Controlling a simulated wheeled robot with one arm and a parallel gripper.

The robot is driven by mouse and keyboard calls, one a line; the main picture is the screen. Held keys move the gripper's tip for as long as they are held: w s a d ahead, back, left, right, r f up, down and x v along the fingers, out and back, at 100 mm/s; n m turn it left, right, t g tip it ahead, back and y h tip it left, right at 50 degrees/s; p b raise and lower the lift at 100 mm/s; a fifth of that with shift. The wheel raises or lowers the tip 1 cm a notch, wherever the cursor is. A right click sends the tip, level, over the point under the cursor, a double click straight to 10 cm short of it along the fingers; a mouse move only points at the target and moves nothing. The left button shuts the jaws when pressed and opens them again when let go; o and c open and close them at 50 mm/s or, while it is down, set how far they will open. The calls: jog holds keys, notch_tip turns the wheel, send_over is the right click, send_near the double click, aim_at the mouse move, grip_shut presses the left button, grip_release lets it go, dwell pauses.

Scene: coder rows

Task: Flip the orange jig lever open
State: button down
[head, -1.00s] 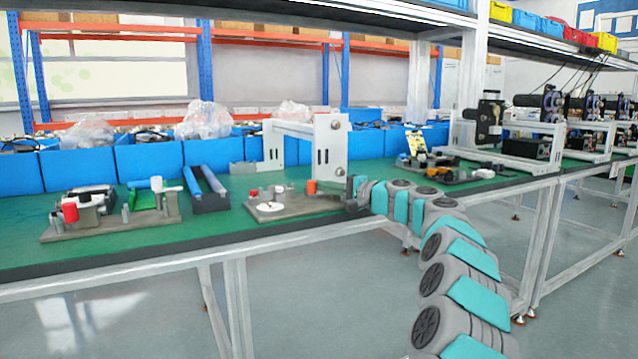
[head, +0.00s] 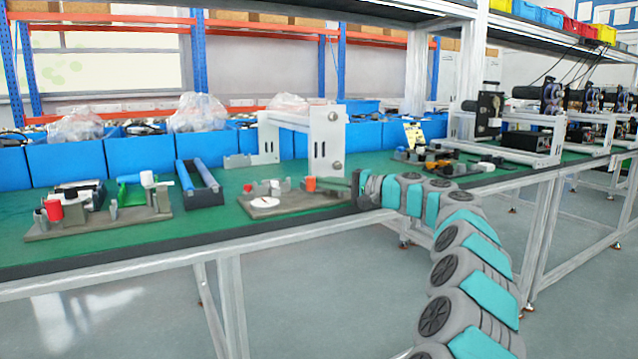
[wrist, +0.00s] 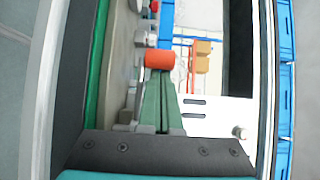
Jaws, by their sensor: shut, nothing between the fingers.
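The orange lever grip (head: 310,184) stands up near the right end of a grey jig plate (head: 285,206) on the green bench. In the wrist view the orange grip (wrist: 159,59) is a short cylinder just beyond my fingertips. My gripper (head: 355,186) is at the right end of the plate, to the right of the grip. In the wrist view my gripper (wrist: 160,80) shows its two fingers together, shut and empty, pointing at the orange grip. I cannot tell whether the fingertips touch it.
A white metal frame (head: 327,145) stands behind the jig. A white disc (head: 264,202) lies on the plate's left part. A blue-railed fixture (head: 200,184) and another jig (head: 100,222) stand to the left. Blue bins (head: 68,163) line the back.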

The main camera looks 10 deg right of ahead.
jog(key=shift+s+d, duration=0.25)
jog(key=shift+s, duration=0.2)
dwell(1.3)
